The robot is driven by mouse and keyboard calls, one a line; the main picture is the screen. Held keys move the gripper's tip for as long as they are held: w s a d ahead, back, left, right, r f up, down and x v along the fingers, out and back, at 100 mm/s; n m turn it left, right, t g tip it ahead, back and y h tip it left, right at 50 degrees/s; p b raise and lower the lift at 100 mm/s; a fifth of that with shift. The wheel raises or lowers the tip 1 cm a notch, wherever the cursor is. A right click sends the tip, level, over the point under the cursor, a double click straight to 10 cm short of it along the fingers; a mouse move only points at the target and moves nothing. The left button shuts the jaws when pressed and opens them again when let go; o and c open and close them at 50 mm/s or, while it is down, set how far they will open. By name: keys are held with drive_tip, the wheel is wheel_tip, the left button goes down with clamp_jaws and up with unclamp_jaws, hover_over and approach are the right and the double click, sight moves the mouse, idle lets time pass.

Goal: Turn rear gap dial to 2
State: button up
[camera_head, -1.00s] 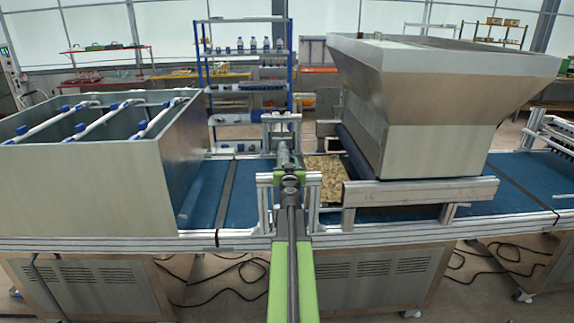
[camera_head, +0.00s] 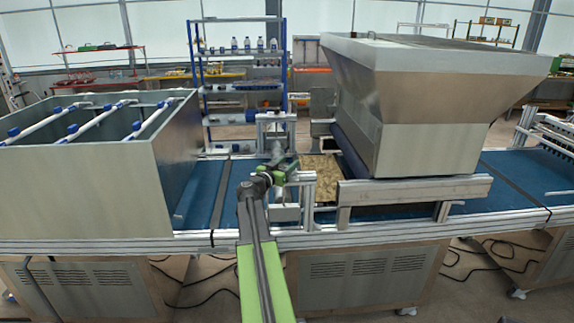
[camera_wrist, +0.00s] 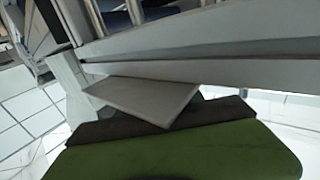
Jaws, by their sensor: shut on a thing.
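My gripper (camera_head: 287,164) reaches over the blue conveyor to the metal frame (camera_head: 276,120) left of the hopper. In the wrist view, a green finger with a dark pad (camera_wrist: 160,125) lies against a flat grey piece (camera_wrist: 150,98) under a grey rail. This piece appears to be the rear gap dial, and my gripper is shut on it. No scale or numbers are readable, so I cannot tell its setting. In the head view the dial is too small and too covered by my gripper to make out.
A large metal hopper (camera_head: 430,100) stands over the belt (camera_head: 520,172) on the right. An open metal box (camera_head: 110,190) with white pipes stands on the left. A metal side rail (camera_head: 415,188) runs below the hopper. Brown material (camera_head: 322,175) lies beside the frame.

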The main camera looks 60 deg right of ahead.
idle(0.4)
drive_tip(key=o, duration=1.4)
drive_tip(key=a, duration=1.7)
drive_tip(key=shift+w+a, duration=0.2)
drive_tip(key=shift+a, duration=0.05)
